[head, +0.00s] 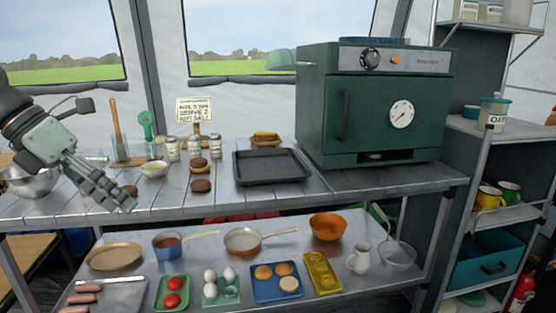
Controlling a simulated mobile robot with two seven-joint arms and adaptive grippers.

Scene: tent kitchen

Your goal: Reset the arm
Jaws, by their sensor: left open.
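My left gripper (122,198) comes in from the left and hangs over the left part of the grey upper table (345,183). Its fingers point down and to the right, and they are open with nothing seen between them. My right gripper is not in view.
A green oven (320,107) stands on the table's right, beside a black tray (271,167). Patties (201,186), jars (194,146) and a small bowl (154,169) stand near the gripper. A metal bowl (30,181) is at the left. The lower shelf holds pans and food trays.

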